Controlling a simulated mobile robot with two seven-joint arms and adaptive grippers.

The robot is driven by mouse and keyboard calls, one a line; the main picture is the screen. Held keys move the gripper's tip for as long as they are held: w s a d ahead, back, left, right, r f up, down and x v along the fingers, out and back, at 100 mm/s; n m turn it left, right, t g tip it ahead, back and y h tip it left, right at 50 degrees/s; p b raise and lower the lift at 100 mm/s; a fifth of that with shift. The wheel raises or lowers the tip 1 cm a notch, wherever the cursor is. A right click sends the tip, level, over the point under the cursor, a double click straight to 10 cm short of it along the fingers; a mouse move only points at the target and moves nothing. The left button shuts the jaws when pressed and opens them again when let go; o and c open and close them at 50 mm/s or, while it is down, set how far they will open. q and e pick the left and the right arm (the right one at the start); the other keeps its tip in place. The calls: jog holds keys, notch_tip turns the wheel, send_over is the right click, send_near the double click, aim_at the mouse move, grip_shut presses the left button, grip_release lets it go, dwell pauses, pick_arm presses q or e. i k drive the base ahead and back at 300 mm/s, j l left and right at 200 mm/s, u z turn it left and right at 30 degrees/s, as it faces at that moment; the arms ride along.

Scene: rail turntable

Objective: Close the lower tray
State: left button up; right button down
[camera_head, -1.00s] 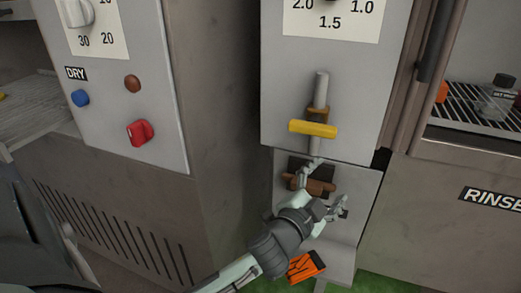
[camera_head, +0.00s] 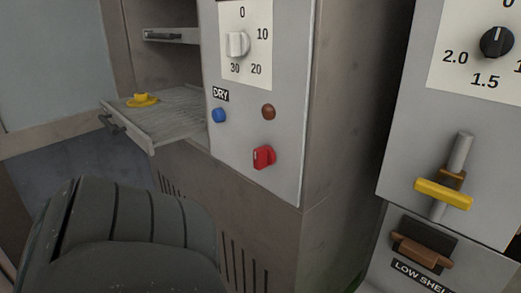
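The lower tray (camera_head: 172,137) is a grey ribbed tray pulled out of the cabinet left of the DRY panel. Its dark handle (camera_head: 112,123) is at the front left edge. A small yellow piece (camera_head: 143,100) lies on it. An upper tray (camera_head: 172,36) with a dark handle sits above, inside the cabinet. Neither of my grippers is in view. A large dark grey arm part of mine fills the lower left, well below the tray and apart from it in the picture.
The DRY panel (camera_head: 262,177) carries a white dial (camera_head: 236,44), a blue button, a brown button and a red knob (camera_head: 264,157). At right are a yellow-handled lever (camera_head: 443,194) and a brown handle (camera_head: 422,252) above a LOW SHELF label. The tray juts out beyond the cabinet face.

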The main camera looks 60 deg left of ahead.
aim_at(178, 112)
jog(key=u, duration=2.8)
